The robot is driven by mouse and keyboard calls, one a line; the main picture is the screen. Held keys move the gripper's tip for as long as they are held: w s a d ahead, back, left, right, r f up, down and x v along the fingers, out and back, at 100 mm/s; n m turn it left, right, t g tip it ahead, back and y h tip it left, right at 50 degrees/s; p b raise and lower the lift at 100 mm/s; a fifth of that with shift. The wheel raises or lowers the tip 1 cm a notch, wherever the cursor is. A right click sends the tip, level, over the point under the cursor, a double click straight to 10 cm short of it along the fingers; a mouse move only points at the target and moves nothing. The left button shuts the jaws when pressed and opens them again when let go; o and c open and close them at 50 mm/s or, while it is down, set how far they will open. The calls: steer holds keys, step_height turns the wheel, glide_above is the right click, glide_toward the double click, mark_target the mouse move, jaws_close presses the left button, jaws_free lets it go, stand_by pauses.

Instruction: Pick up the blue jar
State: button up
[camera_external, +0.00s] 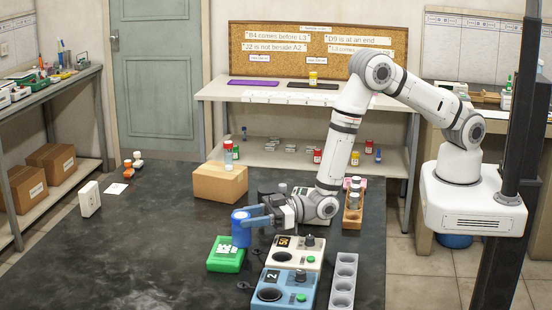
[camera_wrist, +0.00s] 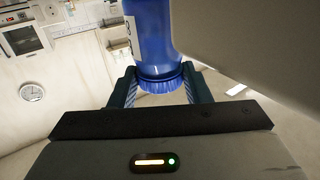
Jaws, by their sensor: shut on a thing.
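The blue jar (camera_external: 241,232) is at the near middle of the dark bench, just behind the green box (camera_external: 225,257) and left of my gripper. My gripper (camera_external: 250,216) reaches in from the right and is shut on the jar near its top. In the wrist view the blue jar (camera_wrist: 152,38) stands between the two fingers of my gripper (camera_wrist: 158,88), with its ribbed cap at finger level and a pale label on its left side. The jar looks upright in the external view. I cannot tell whether its base touches the bench.
A cream device (camera_external: 295,253) and a blue device (camera_external: 284,290) stand right of the jar, with a grey rack (camera_external: 343,281) beside them. The left of the bench is mostly clear.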

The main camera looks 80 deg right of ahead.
mark_target(237, 213)
steer(key=shift+c, duration=0.8)
steer(key=shift+r, duration=0.1)
step_height(237, 213, up, 9)
steer(key=b, duration=0.3)
steer(key=shift+r, duration=0.1)
steer(key=w+b, duration=0.1)
steer(key=b, duration=0.3)
steer(key=shift+w, duration=0.3)
steer(key=b, duration=0.1)
steer(key=w+b, duration=0.1)
steer(key=b, duration=0.1)
steer(key=shift+w+r, duration=0.15)
steer(key=shift+r, duration=0.1)
step_height(237, 213, down, 4)
steer(key=shift+w+f, duration=0.1)
steer(key=shift+f, duration=0.1)
steer(key=shift+f+p, duration=0.6)
steer(key=shift+f, duration=2)
steer(key=shift+f, duration=0.15)
